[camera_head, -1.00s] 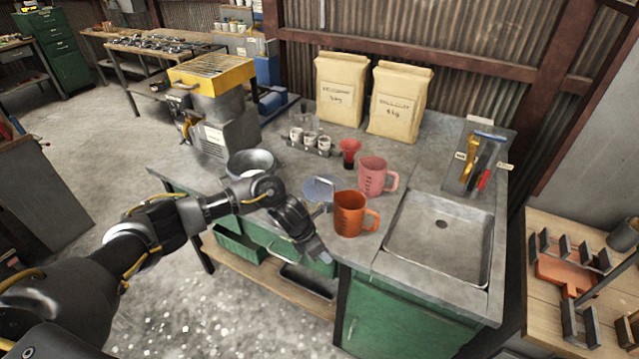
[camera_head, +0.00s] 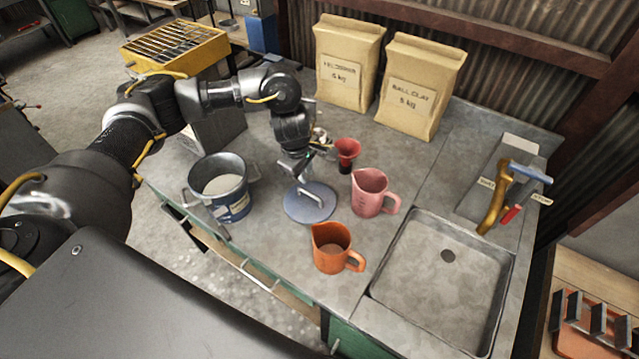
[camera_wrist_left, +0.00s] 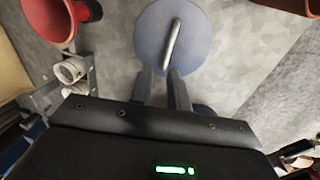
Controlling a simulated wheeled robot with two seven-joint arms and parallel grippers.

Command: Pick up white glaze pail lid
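The pail lid (camera_head: 309,211) is a flat, round, grey-blue disc with a pale bar handle on top. It lies on the grey counter between the pail and the pink jug. It also shows in the left wrist view (camera_wrist_left: 150,40). My left gripper (camera_head: 299,172) is just behind and above the lid, pointing down. In the wrist view its two fingers (camera_wrist_left: 160,76) are apart and empty, with the handle (camera_wrist_left: 173,42) just beyond their tips. The metal pail (camera_head: 233,207), with white contents and a blue band, stands open left of the lid. My right gripper is not in view.
A pink jug (camera_head: 371,192) and an orange jug (camera_head: 333,249) stand close right and in front of the lid. A red funnel (camera_head: 346,152) and small cups (camera_wrist_left: 72,70) are behind. A sink (camera_head: 440,280) is at right; two paper bags (camera_head: 415,85) stand at the back.

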